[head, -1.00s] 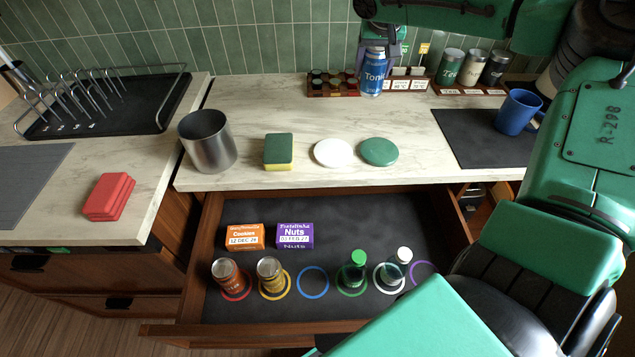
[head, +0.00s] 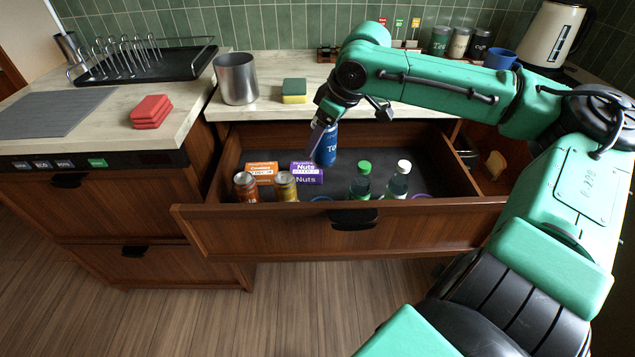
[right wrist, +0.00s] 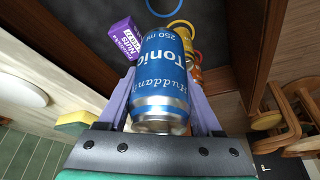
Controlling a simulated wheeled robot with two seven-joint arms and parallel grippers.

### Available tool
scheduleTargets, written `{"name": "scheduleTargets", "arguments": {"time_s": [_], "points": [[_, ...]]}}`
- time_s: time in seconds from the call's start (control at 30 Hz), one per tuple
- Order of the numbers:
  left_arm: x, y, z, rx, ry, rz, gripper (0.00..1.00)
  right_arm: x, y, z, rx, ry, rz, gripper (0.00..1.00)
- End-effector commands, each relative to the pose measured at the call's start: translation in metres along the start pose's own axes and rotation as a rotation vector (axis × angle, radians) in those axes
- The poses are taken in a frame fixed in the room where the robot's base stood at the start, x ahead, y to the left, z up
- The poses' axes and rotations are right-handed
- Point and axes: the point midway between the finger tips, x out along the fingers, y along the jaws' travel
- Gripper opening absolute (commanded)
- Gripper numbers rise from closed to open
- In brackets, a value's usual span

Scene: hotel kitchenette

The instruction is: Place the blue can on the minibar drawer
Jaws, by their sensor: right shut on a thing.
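My right gripper (head: 320,128) is shut on the blue tonic can (head: 326,147) and holds it over the open minibar drawer (head: 345,226). In the right wrist view the can (right wrist: 163,75) sits between the two fingers (right wrist: 165,110). A blue ring mark (head: 320,199) on the drawer floor is mostly hidden by the drawer front; a blue ring (right wrist: 184,27) also shows beyond the can in the right wrist view. My left gripper is not in view.
The drawer holds an orange cookies box (head: 262,170), a purple nuts box (head: 307,179), a red-brown can (head: 245,187), a yellow can (head: 286,185), a green-capped bottle (head: 362,180) and a white-capped bottle (head: 398,180). A metal bin (head: 237,80) and sponge (head: 294,91) stand on the counter.

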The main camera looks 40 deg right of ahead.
Motion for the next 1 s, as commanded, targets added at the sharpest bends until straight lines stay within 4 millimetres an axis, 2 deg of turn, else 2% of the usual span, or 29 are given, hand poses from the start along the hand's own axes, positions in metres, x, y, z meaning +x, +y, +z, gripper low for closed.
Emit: {"name": "scheduleTargets", "arguments": {"time_s": [0.03,0.2,0.53,0.63,0.8,1.0], "points": [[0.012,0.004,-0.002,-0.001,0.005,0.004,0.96,0.022,-0.002,0.009,0.000,0.000,-0.005,0.00],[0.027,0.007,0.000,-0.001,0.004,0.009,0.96,0.074,-0.002,0.031,0.001,0.000,-0.005,0.00],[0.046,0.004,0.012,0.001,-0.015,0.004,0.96,0.134,0.000,0.056,0.003,-0.004,0.001,0.00],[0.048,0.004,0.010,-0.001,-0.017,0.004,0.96,0.144,0.000,0.060,0.002,0.000,0.002,0.00],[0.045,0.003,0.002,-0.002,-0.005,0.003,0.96,0.142,0.001,0.059,0.002,0.002,0.002,0.00],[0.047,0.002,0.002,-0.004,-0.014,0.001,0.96,0.145,0.000,0.060,0.003,0.001,0.002,0.00]]}}
